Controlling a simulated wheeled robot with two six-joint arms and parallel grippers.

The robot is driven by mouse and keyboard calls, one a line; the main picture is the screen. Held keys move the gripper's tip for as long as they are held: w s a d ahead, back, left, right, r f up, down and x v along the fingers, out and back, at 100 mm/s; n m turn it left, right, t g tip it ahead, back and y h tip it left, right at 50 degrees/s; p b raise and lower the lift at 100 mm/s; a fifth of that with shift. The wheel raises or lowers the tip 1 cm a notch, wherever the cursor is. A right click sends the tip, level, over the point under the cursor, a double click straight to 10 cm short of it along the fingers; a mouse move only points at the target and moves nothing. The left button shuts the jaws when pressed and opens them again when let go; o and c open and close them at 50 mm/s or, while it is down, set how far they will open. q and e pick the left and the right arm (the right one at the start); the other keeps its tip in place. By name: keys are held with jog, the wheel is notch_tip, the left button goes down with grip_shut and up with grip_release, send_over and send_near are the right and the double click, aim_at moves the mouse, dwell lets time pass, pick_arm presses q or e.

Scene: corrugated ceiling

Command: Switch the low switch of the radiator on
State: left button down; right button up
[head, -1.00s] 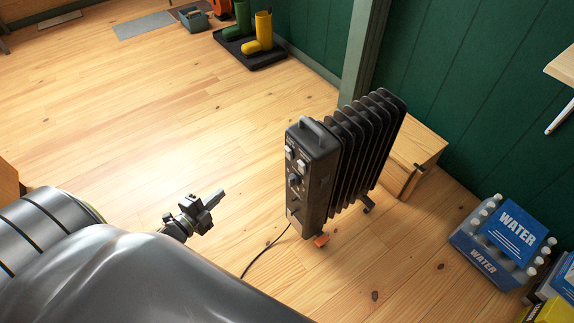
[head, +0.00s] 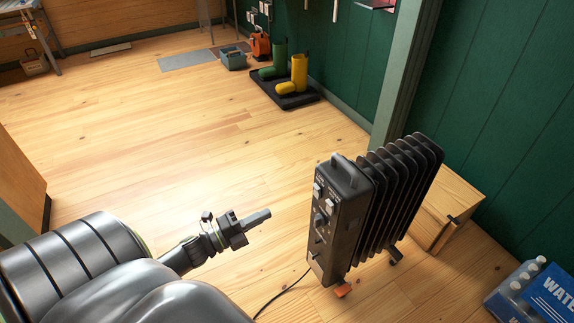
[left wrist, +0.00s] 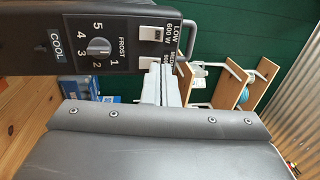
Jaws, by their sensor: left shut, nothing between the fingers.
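The black oil radiator (head: 342,222) stands on the floor right of centre in the head view, its control panel facing my left arm. In the left wrist view the panel (left wrist: 72,62) shows sideways at the top. It carries a dial (left wrist: 98,46) and two white rocker switches. The low switch (left wrist: 152,33), marked LOW 600 W, is the upper one there; the other switch (left wrist: 149,59) is below it. I cannot tell either switch's on/off position. My left gripper (head: 268,213) is shut and empty, pointing at the panel with a gap between. My right gripper is not in view.
A wooden box (head: 452,205) stands behind the radiator by the green wall. Water packs (head: 545,297) lie at the lower right. A cable (head: 283,293) runs from the radiator over the floor. A boot tray (head: 300,103) is farther back. The floor left of the radiator is clear.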

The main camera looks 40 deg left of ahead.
aim_at(314, 188)
pick_arm(q)
jog(key=x, duration=1.3)
jog(key=shift+w+d, duration=0.1)
jog(key=shift+w, duration=0.1)
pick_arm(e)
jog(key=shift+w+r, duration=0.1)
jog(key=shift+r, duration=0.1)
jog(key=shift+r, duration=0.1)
